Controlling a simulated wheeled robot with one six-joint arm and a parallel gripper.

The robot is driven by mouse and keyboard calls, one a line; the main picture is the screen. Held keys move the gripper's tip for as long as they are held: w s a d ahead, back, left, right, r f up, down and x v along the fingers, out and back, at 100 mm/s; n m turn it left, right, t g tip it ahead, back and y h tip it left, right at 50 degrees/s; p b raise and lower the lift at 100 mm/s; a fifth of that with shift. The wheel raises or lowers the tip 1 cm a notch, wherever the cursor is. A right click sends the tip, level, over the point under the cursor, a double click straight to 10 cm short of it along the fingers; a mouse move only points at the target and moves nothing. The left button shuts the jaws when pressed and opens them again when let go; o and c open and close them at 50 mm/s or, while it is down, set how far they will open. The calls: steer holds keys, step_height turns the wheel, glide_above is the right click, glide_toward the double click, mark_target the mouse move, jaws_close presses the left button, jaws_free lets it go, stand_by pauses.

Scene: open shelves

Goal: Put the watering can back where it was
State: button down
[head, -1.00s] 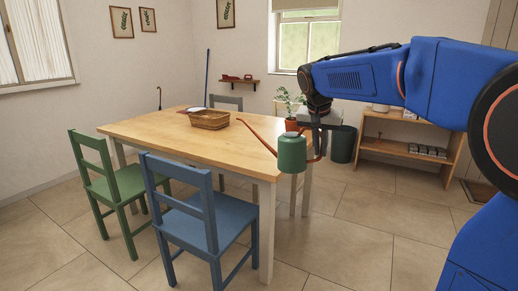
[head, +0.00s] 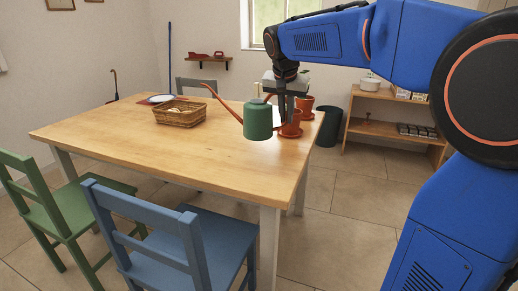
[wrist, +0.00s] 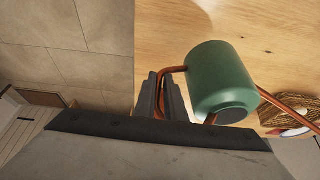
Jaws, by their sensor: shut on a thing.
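The green watering can (head: 258,120) has a long copper spout reaching up to the left and a copper handle on its right. My gripper (head: 284,117) is shut on that handle, and the can hangs upright. In the head view the can appears over the right part of the wooden table (head: 190,150). In the wrist view the can (wrist: 220,80) is beside my gripper's dark fingers (wrist: 164,98), with the tabletop beyond it. The height of the can above the table is hard to tell.
Terracotta pots (head: 304,102) stand near the table's back right corner, partly behind my gripper. A wicker basket (head: 183,112) sits at the back left. The table's front is clear. Blue (head: 190,250) and green chairs stand in front. A low shelf (head: 385,130) and dark bin (head: 329,128) are behind.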

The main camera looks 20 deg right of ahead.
step_height(320, 180, down, 10)
steer(key=shift+r, duration=0.25)
stand_by(0.5)
steer(key=shift+f, duration=0.1)
steer(key=c, duration=1.8)
jaws_free()
steer(key=v, duration=1.2)
steer(key=s+f+n, duration=0.2)
steer(key=s+f, duration=0.4)
steer(key=s, duration=0.4)
steer(key=s+d+f+n+y, duration=0.1)
steer(key=s+f+n, duration=0.1)
steer(key=s+f, duration=0.5)
steer(key=s+f+n+y, duration=0.1)
steer(key=s+f+n, duration=0.2)
steer(key=s+f, duration=0.4)
steer(key=shift+s+d+t, duration=0.1)
steer(key=shift+s+t, duration=0.1)
steer(key=shift+s, duration=1.8)
steer(key=shift+s+d+t, duration=0.1)
steer(key=shift+s+t, duration=0.1)
steer(key=shift+s, duration=1.8)
steer(key=shift+r, duration=0.1)
